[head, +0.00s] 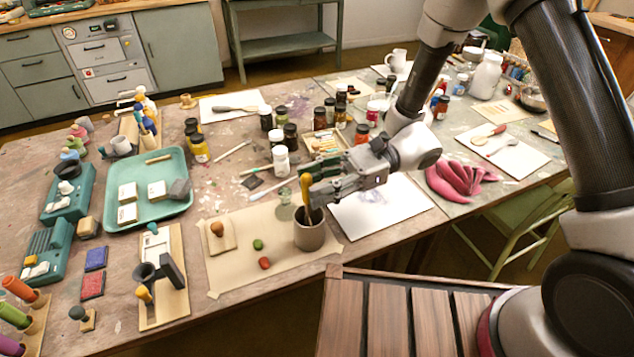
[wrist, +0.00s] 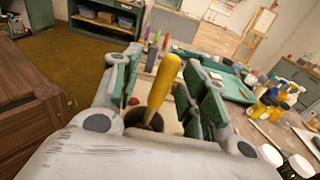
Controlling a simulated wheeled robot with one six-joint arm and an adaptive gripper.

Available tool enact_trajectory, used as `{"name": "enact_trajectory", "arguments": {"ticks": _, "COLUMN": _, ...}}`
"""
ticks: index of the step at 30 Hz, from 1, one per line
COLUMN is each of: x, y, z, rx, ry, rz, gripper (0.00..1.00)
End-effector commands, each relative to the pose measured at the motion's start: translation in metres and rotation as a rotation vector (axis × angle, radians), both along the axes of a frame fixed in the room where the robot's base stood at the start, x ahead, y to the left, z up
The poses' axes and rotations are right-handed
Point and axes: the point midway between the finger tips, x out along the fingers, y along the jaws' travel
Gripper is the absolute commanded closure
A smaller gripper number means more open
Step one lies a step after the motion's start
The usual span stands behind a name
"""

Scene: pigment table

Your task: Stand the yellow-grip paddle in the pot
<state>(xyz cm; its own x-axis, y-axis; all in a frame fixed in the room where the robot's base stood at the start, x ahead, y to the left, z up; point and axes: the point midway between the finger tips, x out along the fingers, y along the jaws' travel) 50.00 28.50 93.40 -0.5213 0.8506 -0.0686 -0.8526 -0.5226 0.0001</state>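The paddle's yellow grip (head: 305,187) rises from the grey-brown pot (head: 309,236), leaning a little; its lower end is hidden inside the pot. My gripper (head: 310,190) is at the grip, just above the pot's rim. In the wrist view, the yellow grip (wrist: 164,82) stands between the two fingers of my gripper (wrist: 155,85). The fingers are spread, with a visible gap on the left side of the grip. The dark mouth of the pot (wrist: 140,118) shows below it.
The pot stands on a tan sheet (head: 228,273) with a green and a red lump to its left. A white sheet (head: 385,212) lies to the right. Several jars, including a white-lidded one (head: 280,161), stand behind. A teal tray (head: 172,213) is farther left.

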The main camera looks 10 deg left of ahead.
Motion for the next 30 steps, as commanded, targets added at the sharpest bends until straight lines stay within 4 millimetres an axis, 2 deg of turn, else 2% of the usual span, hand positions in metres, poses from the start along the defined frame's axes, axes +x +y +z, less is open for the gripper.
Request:
{"name": "enact_trajectory", "arguments": {"ticks": 8, "x": 0.006, "y": -0.009, "z": 0.001, "rx": 0.001, "ry": -0.001, "rz": -0.003, "gripper": 0.57}}
{"name": "enact_trajectory", "arguments": {"ticks": 21, "x": 0.053, "y": -0.085, "z": 0.006, "rx": 0.0, "ry": -0.002, "rz": -0.004, "gripper": 0.57}}
{"name": "enact_trajectory", "arguments": {"ticks": 25, "x": 0.06, "y": -0.098, "z": 0.008, "rx": 0.001, "ry": 0.0, "rz": -0.002, "gripper": 0.57}}
{"name": "enact_trajectory", "arguments": {"ticks": 30, "x": 0.063, "y": -0.102, "z": 0.008, "rx": 0.0, "ry": 0.0, "rz": 0.0, "gripper": 0.57}}
